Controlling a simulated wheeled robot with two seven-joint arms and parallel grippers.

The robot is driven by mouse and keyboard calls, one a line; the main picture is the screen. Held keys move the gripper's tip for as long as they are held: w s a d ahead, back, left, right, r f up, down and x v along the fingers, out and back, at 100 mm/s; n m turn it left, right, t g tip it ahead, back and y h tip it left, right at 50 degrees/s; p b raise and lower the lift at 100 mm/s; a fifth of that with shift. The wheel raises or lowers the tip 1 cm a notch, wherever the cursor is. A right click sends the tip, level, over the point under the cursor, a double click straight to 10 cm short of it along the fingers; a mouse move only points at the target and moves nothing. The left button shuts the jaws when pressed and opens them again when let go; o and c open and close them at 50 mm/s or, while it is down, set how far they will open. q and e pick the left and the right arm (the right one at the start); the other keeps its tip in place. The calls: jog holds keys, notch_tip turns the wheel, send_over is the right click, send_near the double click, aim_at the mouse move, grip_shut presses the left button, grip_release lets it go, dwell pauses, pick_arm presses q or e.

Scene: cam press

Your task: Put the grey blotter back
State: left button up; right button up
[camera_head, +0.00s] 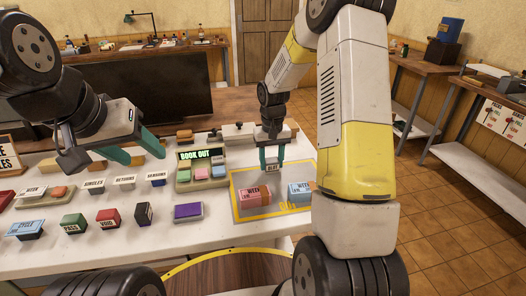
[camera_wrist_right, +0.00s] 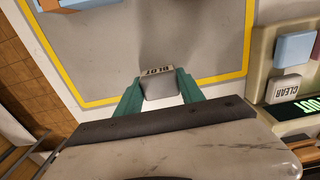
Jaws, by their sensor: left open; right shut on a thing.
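The grey blotter (camera_wrist_right: 160,88), a small block labelled BLOT, is between the green fingers of my right gripper (camera_wrist_right: 157,92), which is shut on it. In the head view my right gripper (camera_head: 272,160) is over the back edge of the yellow-bordered grey mat (camera_head: 241,181), with the blotter (camera_head: 272,169) at its fingertips. I cannot tell whether the blotter touches the mat. My left gripper (camera_head: 142,153) is open and empty above the left part of the table, behind the coloured stamps.
Two stamps, pink (camera_head: 254,195) and blue (camera_head: 300,191), sit on the mat. The BOOK OUT tray (camera_head: 184,178) with several blocks stands left of it. A purple block (camera_head: 188,211), a black block (camera_head: 143,214) and red VOID block (camera_head: 108,218) lie in front. White tabletop shows between them.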

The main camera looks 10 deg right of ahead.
aim_at(271, 160)
jog(key=o, duration=1.1)
jog(key=shift+f, duration=0.1)
jog(key=shift+c, duration=0.2)
notch_tip(271, 160, up, 12)
jog(key=s+r+t, duration=0.3)
jog(key=s+r, duration=0.6)
jog(key=r, duration=0.1)
jog(key=s+a+r+t+y, duration=0.2)
jog(key=s+r+t, duration=0.1)
jog(key=s, duration=1.2)
jog(key=shift+s, duration=0.15)
jog(key=shift+a, duration=0.1)
